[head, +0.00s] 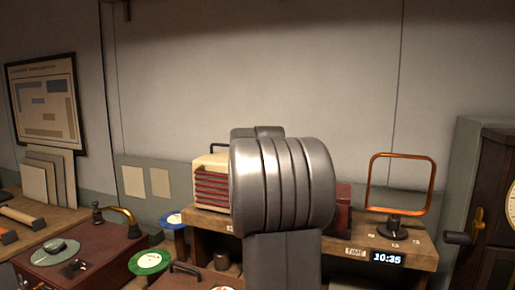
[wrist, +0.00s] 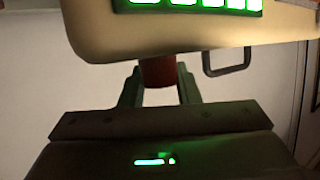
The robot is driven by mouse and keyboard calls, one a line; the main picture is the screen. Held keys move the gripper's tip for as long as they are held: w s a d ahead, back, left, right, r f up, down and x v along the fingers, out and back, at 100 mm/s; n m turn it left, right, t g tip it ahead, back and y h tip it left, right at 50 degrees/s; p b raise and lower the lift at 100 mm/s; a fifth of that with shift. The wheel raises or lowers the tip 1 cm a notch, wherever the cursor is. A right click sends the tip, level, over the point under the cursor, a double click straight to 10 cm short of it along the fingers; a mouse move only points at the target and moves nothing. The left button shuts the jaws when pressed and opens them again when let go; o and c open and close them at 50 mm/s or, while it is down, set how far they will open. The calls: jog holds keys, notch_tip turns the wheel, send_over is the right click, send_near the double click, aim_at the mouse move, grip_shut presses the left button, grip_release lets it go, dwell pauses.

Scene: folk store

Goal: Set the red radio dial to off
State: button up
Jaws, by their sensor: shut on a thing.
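In the wrist view, a cream radio body (wrist: 180,42) with a rounded corner and a lit green panel (wrist: 190,5) fills the top. A dark red dial (wrist: 157,70) shows below its edge. My gripper (wrist: 159,78) has one finger on each side of the dial and is shut on it. The dial's markings and setting are not visible. In the head view, a cream radio (head: 212,163) with red slats stands on a wooden shelf, partly behind my grey arm. My arm hides the gripper and dial there.
The wooden shelf (head: 195,221) also bears a copper loop antenna (head: 433,185), a dark red box (head: 343,207) partly hidden by my arm, and a clock display (head: 387,258). A record player (head: 75,250) stands at left. A dark clock cabinet (head: 490,205) stands at right.

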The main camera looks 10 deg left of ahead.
jog(key=shift+d+n+g+y, duration=0.1)
jog(key=shift+n+g+y, duration=0.3)
jog(key=shift+n+y, duration=0.55)
jog(key=n+g+y+b, duration=0.2)
jog(key=n+y+b, duration=0.1)
jog(key=shift+w+f+n+g+y+b, duration=0.1)
jog(key=shift+f+n+g+y+b, duration=0.05)
jog(key=shift+n+g+y+b, duration=0.2)
jog(key=shift+r+n+g+y+p, duration=0.2)
jog(key=shift+n+g+y+p, duration=0.15)
jog(key=shift+n+g+y, duration=0.6)
jog(key=shift+n+g+y+p, duration=0.25)
jog(key=shift+n+g+p, duration=0.2)
jog(key=shift+n+g, duration=0.7)
jog(key=shift+f+g, duration=0.1)
jog(key=shift+g, duration=0.15)
jog(key=o, duration=1)
jog(key=shift+c, duration=0.2)
